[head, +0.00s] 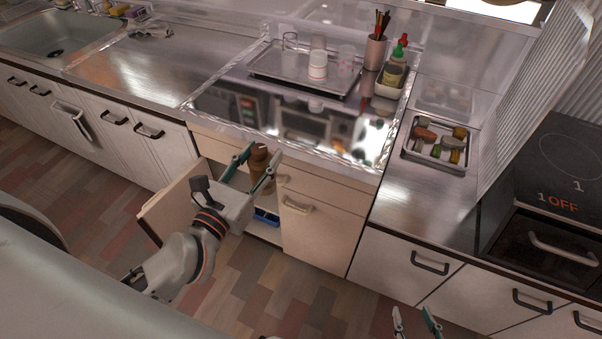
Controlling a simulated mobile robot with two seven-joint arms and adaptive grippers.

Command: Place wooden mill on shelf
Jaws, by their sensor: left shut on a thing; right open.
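The brown wooden mill (259,170) is between the fingers of my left gripper (256,158), which is shut on it. It is held in front of the open lower cabinet, just below the counter edge. The gripper and wrist hide part of the mill and much of the cabinet's inside. A pale shelf or cabinet floor (266,233) shows low in the opening, with a blue item (266,215) above it. I cannot tell whether the mill touches any shelf. My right gripper (417,320) is open and empty at the bottom edge.
The cabinet door (167,212) stands open left of my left arm. The counter above holds a metal tray (300,82) with cups, a utensil cup (376,51), bottles and a tray of jars (437,142). A stove (556,160) is at right. Open floor lies in front.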

